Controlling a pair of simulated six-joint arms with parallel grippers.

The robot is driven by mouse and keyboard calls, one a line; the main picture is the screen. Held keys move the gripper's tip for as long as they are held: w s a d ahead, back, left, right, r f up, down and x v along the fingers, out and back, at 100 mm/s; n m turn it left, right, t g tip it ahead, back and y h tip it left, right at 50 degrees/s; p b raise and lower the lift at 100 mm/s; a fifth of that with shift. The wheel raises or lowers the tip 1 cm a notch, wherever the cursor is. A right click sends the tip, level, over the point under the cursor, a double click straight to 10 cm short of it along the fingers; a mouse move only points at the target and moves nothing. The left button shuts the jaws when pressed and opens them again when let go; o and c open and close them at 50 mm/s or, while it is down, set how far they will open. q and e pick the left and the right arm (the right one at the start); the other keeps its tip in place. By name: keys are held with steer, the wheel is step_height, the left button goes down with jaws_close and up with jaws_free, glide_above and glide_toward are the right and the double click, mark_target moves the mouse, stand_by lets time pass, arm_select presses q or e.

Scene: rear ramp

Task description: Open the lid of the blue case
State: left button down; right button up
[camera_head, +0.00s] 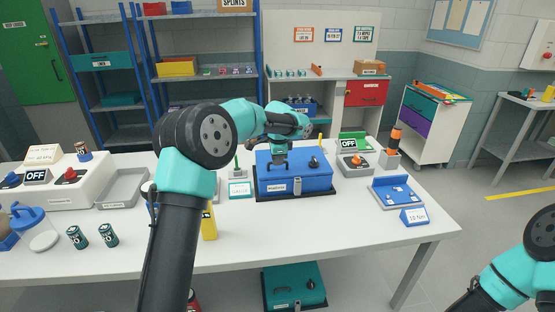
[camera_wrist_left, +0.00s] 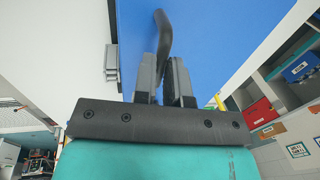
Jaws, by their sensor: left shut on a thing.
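The blue case (camera_head: 300,184) stands on the white table, right of the middle, on a dark base. Its lid looks closed in the head view. My left gripper (camera_head: 279,157) reaches down to the left part of the lid from above. In the left wrist view, my left gripper (camera_wrist_left: 163,82) is shut on a dark curved handle (camera_wrist_left: 164,35) against the blue lid (camera_wrist_left: 195,40). The handle's lower part is hidden between the fingers. Only part of my right arm shows at the lower right of the head view; its gripper is out of view.
A grey block with an orange knob (camera_head: 354,163) and a blue tray (camera_head: 395,191) stand right of the case. A yellow object (camera_head: 209,223), a grey tray (camera_head: 122,188) and two dark green cans stand to the left. The table's front middle is clear.

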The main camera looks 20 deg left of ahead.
arm_select(q)
steer(key=shift+r, duration=0.15)
steer(key=shift+w+a+r, duration=0.1)
steer(key=shift+w+r, duration=0.15)
steer(key=shift+r, duration=0.25)
steer(key=shift+w+a+r, duration=0.1)
steer(key=shift+w+r, duration=0.15)
steer(key=shift+r, duration=0.25)
steer(key=w+a+r, duration=0.3)
steer(key=w+r, duration=0.2)
steer(key=r, duration=0.1)
stand_by(0.4)
steer(key=c, duration=1.2)
jaws_free()
steer(key=shift+w, duration=0.1)
steer(key=shift+o, duration=0.2)
steer(key=shift+r, duration=0.15)
